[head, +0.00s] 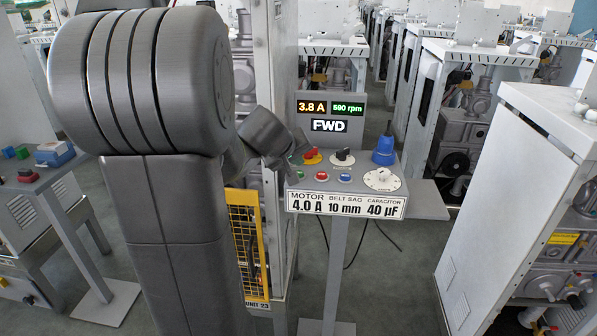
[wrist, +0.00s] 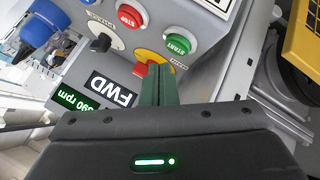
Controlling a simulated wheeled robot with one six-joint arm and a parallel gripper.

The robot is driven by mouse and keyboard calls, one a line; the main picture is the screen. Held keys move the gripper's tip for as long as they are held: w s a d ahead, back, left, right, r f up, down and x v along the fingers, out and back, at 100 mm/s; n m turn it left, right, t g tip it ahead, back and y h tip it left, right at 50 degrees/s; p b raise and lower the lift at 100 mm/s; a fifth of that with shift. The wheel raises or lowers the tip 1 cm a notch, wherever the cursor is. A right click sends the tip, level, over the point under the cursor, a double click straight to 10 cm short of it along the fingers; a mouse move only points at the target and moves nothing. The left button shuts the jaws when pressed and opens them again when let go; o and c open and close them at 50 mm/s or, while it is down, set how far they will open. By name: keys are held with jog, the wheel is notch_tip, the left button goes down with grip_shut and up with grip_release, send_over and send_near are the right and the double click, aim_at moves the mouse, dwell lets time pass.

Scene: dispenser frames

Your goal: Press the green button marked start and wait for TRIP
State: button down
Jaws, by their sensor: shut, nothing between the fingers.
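The green button marked START (wrist: 177,44) is at the upper middle of the wrist view, its face uncovered. It sits on the grey control panel (wrist: 215,12), which also shows in the head view (head: 361,205) to the right of my arm. My gripper (wrist: 158,72) is shut and empty, its dark green fingers together. The fingertips are beside the red switch on a yellow plate (wrist: 152,62), short of the green button in the picture; I cannot tell if they touch anything. The display (head: 328,125) reads FWD, with 3.8 A and 590 rpm above it. TRIP shows nowhere.
A red STOP button (wrist: 130,16) is beside START. A white machine cabinet (head: 500,190) stands right.

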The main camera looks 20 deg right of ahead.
notch_tip(320, 180, up, 4)
jog(key=p, duration=0.3)
jog(key=shift+r, duration=0.2)
dwell(0.5)
